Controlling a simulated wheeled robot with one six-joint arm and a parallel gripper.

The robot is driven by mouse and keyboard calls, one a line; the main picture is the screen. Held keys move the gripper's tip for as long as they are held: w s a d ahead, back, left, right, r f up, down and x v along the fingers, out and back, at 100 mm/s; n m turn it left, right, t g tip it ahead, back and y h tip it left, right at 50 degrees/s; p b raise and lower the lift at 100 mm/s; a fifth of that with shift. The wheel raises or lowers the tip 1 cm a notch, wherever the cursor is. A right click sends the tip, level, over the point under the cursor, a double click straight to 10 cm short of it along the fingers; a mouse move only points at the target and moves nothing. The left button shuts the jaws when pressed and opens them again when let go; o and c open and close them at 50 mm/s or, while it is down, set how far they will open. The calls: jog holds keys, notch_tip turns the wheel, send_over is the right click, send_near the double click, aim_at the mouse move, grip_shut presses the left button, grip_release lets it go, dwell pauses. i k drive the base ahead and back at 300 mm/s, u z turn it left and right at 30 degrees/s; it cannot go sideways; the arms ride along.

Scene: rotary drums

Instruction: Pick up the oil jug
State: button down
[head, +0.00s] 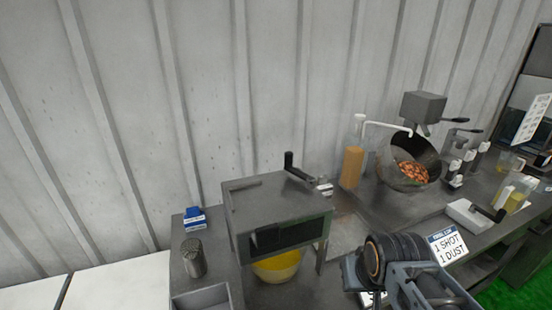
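A clear jug of yellow liquid (517,193) stands on the counter at the right, beside a white tray; it looks like the oil jug. A second clear jug with a little yellow liquid (510,162) stands behind it. A tall pump bottle of orange liquid (353,155) stands left of the drum. My arm shows at the bottom, left of and nearer than the jugs, well apart from them. I cannot make out its fingertips.
A tilted rotary drum (433,152) holds reddish food. A grey box machine (275,207) stands at the left over a yellow bowl (278,268). A white tray (470,214) with a dark handle and a "1 SHOT 1 DUST" sign (447,244) are near the front edge.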

aim_at(506, 160)
jog(key=k, duration=0.95)
jog(key=u, duration=1.05)
jog(key=i, duration=0.75)
jog(key=z, duration=2.9)
jog(key=i, duration=0.6)
jog(key=z, duration=0.65)
